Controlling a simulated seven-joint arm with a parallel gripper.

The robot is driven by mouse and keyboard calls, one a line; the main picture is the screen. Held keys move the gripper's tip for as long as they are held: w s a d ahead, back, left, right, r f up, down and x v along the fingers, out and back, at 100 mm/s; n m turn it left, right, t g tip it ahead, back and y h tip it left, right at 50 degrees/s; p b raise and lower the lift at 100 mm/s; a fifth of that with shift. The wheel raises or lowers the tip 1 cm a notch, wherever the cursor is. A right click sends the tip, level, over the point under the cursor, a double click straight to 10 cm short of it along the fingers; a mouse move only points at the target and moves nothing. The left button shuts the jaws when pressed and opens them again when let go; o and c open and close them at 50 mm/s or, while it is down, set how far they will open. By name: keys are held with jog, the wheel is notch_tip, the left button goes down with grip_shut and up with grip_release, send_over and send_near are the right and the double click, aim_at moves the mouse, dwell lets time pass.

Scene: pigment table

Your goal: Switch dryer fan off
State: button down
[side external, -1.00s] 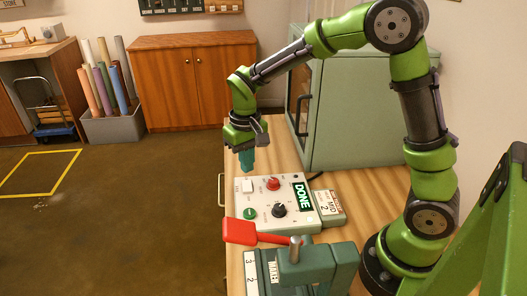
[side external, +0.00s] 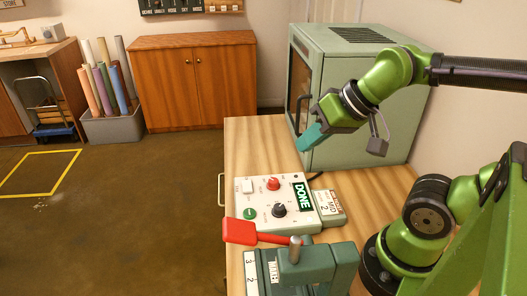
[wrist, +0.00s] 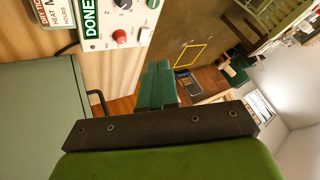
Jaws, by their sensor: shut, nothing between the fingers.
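A white control panel (side external: 262,205) lies on the wooden table, with a white rocker switch (side external: 248,186), a red knob (side external: 273,184), a green button (side external: 250,213), a black dial (side external: 279,210) and a green "DONE" sign (side external: 302,196). The panel also shows in part at the top of the wrist view (wrist: 112,44). Its labels are too small to read surely. My gripper (side external: 309,138) is shut and empty, its teal fingers in front of the green dryer cabinet (side external: 357,130), above and behind the panel and apart from it.
A red-handled lever (side external: 240,231) on a green press (side external: 305,265) stands at the table's front. A small labelled box (side external: 328,204) adjoins the panel. The wooden table (side external: 255,145) is clear behind the panel. A wooden cupboard (side external: 193,85) stands farther back.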

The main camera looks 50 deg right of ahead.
jog(key=n+g+h, duration=0.2)
jog(key=n+g, duration=0.5)
jog(key=n, duration=0.6)
send_over(246, 182)
notch_tip(246, 182, down, 6)
jog(key=r, duration=0.1)
jog(key=shift+s+f, duration=0.1)
jog(key=shift+f, duration=0.15)
notch_tip(246, 182, down, 14)
jog(key=shift+f, duration=0.1)
